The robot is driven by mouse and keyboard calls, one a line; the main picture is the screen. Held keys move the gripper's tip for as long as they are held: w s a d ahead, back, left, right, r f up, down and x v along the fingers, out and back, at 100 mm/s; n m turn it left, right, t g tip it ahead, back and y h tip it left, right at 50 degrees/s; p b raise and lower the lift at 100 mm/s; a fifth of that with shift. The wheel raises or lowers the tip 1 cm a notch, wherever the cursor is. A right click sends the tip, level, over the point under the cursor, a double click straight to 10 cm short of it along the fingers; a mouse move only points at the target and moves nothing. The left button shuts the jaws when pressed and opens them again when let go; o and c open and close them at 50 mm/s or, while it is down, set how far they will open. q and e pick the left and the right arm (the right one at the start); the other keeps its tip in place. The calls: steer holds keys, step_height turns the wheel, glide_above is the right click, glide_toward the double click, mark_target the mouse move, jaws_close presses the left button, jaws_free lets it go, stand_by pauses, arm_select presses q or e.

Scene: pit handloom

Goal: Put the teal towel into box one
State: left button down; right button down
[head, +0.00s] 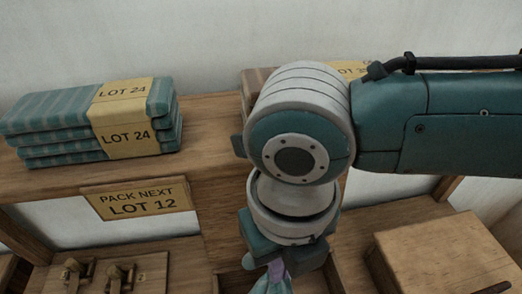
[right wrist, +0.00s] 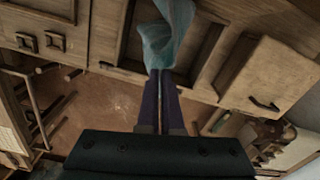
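The teal towel (head: 273,286) hangs from my right gripper (head: 277,268) at the bottom edge of the head view. In the right wrist view the towel (right wrist: 160,42) shows as a crumpled cloth at the tips of my right gripper (right wrist: 160,73), whose fingers are shut on it. Below it is an open wooden box (right wrist: 205,47) with a dark inside; its rim (head: 336,272) also shows in the head view, partly hidden by my arm. I see no label that tells whether this is box one. My left gripper is not in view.
Teal striped folded cloths (head: 60,125) banded "LOT 24" lie on the wooden shelf (head: 205,180), above a sign (head: 135,198) reading "PACK NEXT LOT 12". A covered wooden box (head: 440,255) stands at right. A board with metal fittings (head: 110,275) lies lower left. My right arm hides another banded stack.

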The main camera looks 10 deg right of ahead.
steer(key=shift+s+f+b, duration=0.75)
steer(key=shift+s+f, duration=1.55)
steer(key=shift+f, duration=0.6)
steer(key=w+f+b, duration=0.6)
steer(key=f+b, duration=0.2)
steer(key=b, duration=0.3)
steer(key=s+f+b, duration=0.3)
steer(key=f+b, duration=0.1)
steer(key=f, duration=0.3)
steer(key=c, duration=1)
jaws_free()
steer(key=o, duration=1)
steer(key=shift+r, duration=0.1)
step_height(320, 180, up, 5)
steer(key=p, duration=0.5)
steer(key=shift+r, duration=0.2)
